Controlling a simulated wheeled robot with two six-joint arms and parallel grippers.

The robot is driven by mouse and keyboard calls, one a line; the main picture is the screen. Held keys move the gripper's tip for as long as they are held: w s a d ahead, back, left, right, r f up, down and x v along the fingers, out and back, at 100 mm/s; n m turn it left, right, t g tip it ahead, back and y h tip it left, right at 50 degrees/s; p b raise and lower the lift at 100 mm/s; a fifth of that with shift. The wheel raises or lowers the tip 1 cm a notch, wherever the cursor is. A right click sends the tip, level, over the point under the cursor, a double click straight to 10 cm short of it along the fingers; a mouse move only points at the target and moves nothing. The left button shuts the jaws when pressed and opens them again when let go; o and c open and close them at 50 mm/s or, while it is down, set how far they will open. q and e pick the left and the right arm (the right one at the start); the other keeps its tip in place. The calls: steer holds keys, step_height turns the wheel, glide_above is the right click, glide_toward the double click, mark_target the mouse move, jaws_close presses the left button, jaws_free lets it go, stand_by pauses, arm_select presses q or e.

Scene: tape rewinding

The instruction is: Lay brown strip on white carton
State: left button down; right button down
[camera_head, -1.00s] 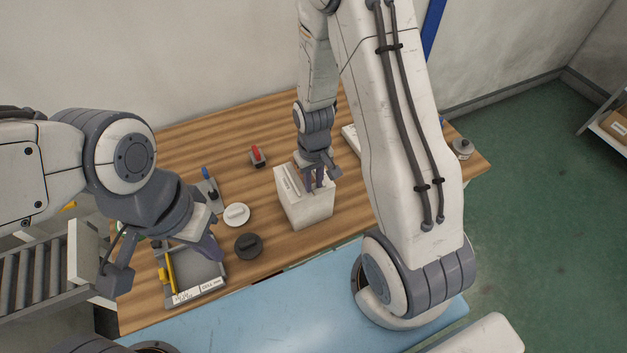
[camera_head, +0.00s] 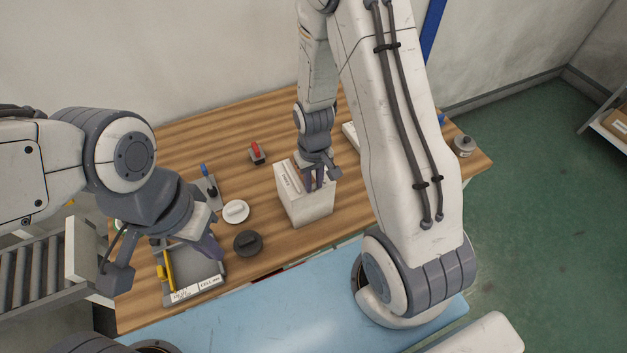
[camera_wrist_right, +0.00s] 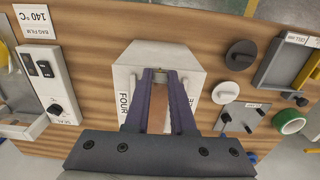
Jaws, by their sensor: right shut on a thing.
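The white carton (camera_head: 308,209) stands on the wooden table in the head view; in the wrist view its pale top (camera_wrist_right: 126,75) shows printed lettering beside the fingers. My right gripper (camera_head: 315,184) points down over the carton top. In the wrist view its purple fingers (camera_wrist_right: 160,76) are shut on the brown strip (camera_wrist_right: 157,118), part of which shows between them. The fingers hide much of the carton top, so I cannot tell how far the strip touches it. My left gripper (camera_head: 210,247) hangs over the grey tray at the left; its jaw gap is unclear.
The grey tray (camera_head: 196,284) holds a yellow item. White (camera_head: 236,211) and dark (camera_head: 248,243) round knobbed pieces lie left of the carton, with a red-handled object (camera_head: 257,152) behind. A green tape roll (camera_wrist_right: 289,121) and a switch box (camera_wrist_right: 45,80) show in the wrist view.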

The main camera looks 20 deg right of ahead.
steer(key=c, duration=0.5)
jaws_free()
steer(key=shift+r+p, duration=3.1)
steer(key=shift+r, duration=0.4)
